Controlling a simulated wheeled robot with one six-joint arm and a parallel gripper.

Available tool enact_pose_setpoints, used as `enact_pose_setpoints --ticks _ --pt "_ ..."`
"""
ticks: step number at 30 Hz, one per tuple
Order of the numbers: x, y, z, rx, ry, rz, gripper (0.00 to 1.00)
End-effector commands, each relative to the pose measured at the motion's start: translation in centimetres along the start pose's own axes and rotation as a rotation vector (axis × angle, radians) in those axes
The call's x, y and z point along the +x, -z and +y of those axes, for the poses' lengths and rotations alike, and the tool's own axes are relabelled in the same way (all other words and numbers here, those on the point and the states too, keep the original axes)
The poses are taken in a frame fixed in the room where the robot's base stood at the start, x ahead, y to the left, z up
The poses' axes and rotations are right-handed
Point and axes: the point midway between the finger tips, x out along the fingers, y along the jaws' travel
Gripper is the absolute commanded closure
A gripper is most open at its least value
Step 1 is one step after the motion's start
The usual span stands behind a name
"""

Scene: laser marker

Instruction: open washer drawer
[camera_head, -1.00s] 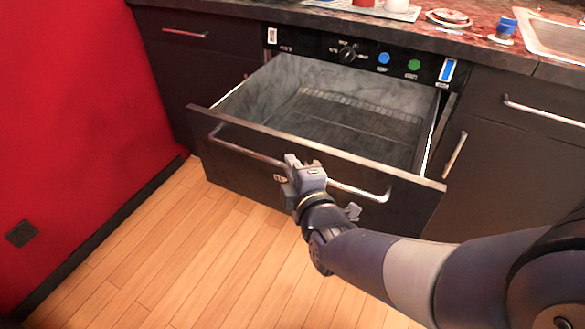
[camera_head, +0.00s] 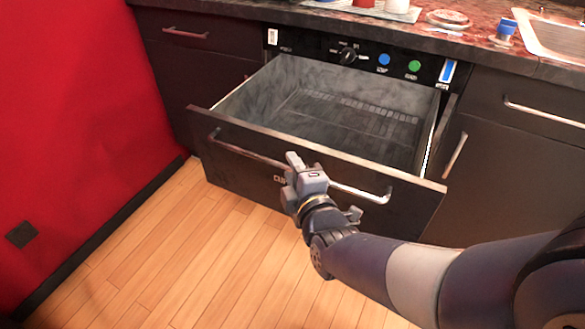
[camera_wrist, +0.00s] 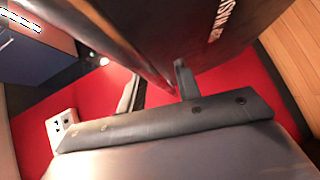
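The washer drawer (camera_head: 400,208) is pulled well out from under its control panel, and its grey inside is mostly bare. Its long silver bar handle (camera_head: 245,152) runs across the dark front. My gripper (camera_head: 305,165) is at the middle of the handle and hides part of it. In the wrist view the two fingers (camera_wrist: 157,88) stand apart with a gap between them, close to the dark drawer front (camera_wrist: 210,50). I see no clear grip on the bar; whether the fingers touch it is hidden.
The control panel (camera_head: 345,55) has a knob and blue and green buttons. The counter above carries cups, plates and a sink (camera_head: 555,38). A red wall (camera_head: 70,120) stands at the left. The wooden floor (camera_head: 190,260) before the drawer is clear.

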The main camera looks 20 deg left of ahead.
Motion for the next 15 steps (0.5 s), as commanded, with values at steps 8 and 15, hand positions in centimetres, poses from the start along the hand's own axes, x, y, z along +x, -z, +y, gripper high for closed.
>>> enact_pose_setpoints --ticks 8,15 --pt "-4.9 0.1 0.3 0.0 -0.001 0.002 0.68" --pt "-8.9 0.1 0.2 0.0 -0.001 0.002 0.68"
